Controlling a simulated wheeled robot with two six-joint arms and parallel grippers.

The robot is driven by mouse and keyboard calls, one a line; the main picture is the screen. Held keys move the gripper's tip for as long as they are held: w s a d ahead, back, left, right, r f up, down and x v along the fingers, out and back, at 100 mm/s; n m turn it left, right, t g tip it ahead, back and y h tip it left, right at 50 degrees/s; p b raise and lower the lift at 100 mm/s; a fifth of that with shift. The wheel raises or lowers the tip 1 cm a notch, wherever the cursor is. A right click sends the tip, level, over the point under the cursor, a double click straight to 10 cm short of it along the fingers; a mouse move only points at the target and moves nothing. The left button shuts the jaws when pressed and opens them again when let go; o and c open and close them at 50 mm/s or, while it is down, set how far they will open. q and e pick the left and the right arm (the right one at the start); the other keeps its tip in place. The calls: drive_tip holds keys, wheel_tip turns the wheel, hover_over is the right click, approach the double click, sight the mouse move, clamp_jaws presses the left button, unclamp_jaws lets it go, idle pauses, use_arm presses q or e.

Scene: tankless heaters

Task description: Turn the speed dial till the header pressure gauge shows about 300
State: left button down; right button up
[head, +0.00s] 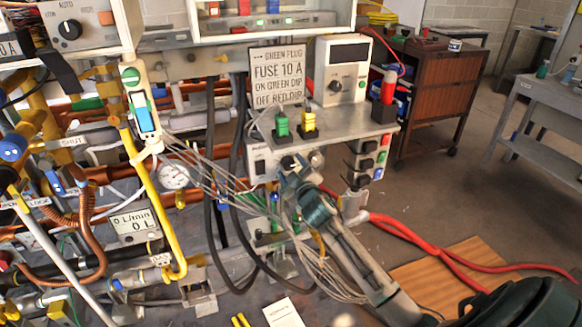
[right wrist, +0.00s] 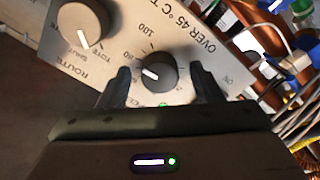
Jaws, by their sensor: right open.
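A small black dial (right wrist: 155,72) with a white pointer line sits on a grey panel in the right wrist view. Printed marks, one reading 100, surround it. A name saying speed is not readable. My right gripper (right wrist: 163,88) is open, one finger on each side of this dial, with gaps visible. In the head view my right gripper (head: 290,178) is at the front of the grey control box (head: 262,166), partly hiding its knobs. A round white gauge (head: 173,175) is among the pipes to the left; its reading is too small to tell. My left gripper is not in view.
A larger grey knob (right wrist: 83,30) marked for route and shut is beside the black dial. Grey cables (head: 205,170) and black hoses (head: 236,150) hang left of my right gripper. Red hoses (head: 430,240) run over the floor at right. Open floor (head: 440,190) shows beyond.

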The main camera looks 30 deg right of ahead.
drive_tip(key=shift+w, duration=0.3)
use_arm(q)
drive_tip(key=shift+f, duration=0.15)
use_arm(e)
drive_tip(key=c, duration=0.9)
drive_tip(key=shift+c, duration=0.5)
drive_tip(key=shift+m+b, duration=0.4)
drive_tip(key=shift+m, duration=0.3)
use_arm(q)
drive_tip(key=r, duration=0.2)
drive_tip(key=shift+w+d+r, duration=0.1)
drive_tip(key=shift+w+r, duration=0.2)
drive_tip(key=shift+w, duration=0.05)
use_arm(e)
drive_tip(key=o, duration=1)
